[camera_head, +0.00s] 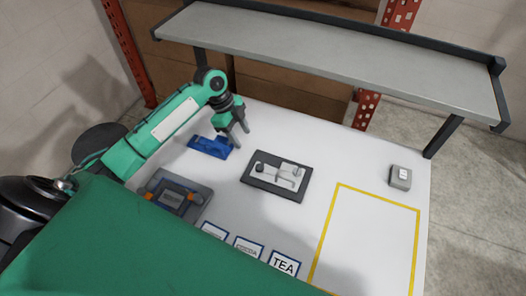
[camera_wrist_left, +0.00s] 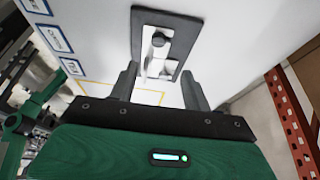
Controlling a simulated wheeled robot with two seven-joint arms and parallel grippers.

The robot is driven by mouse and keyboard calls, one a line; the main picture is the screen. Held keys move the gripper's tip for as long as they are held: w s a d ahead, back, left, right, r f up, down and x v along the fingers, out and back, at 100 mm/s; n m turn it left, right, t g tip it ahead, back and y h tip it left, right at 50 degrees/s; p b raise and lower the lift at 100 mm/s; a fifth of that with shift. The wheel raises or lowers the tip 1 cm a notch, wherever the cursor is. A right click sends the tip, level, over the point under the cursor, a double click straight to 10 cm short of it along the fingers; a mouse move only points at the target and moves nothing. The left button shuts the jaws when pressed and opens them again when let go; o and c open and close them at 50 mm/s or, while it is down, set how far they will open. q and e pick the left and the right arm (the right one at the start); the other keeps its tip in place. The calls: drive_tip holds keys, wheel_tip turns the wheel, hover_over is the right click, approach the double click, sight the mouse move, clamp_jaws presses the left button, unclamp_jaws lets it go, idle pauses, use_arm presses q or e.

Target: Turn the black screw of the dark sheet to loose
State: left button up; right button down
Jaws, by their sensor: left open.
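The dark sheet (camera_head: 256,182) lies flat on the white table and carries a pale metal fitting (camera_head: 287,177). The black screw (camera_head: 259,167) is a round black knob near the sheet's left end. In the left wrist view, the dark sheet (camera_wrist_left: 180,48) and the black screw (camera_wrist_left: 158,40) show ahead of my fingers. My left gripper (camera_head: 241,137) is open and empty, above and behind the sheet, apart from it. Its two fingers (camera_wrist_left: 160,76) show spread in the wrist view, with part of the fitting visible between them. My right gripper is out of view.
A blue block (camera_head: 208,147) lies left of the sheet, close to my left gripper. A grey tray (camera_head: 197,211) with orange-ended parts is front left. Label cards (camera_head: 284,263) lie at the front. A yellow outline (camera_head: 380,198) and small grey box (camera_head: 400,177) are right. A shelf (camera_head: 330,50) spans the back.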

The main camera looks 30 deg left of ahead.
use_arm(q)
drive_tip(key=p, duration=0.3)
approach(258, 166)
drive_tip(key=p+x, duration=0.2)
drive_tip(key=x, duration=0.5)
drive_tip(key=shift+w, duration=0.1)
drive_tip(key=shift+d+f, duration=0.25)
drive_tip(key=shift+f, duration=0.35)
drive_tip(key=c, duration=1)
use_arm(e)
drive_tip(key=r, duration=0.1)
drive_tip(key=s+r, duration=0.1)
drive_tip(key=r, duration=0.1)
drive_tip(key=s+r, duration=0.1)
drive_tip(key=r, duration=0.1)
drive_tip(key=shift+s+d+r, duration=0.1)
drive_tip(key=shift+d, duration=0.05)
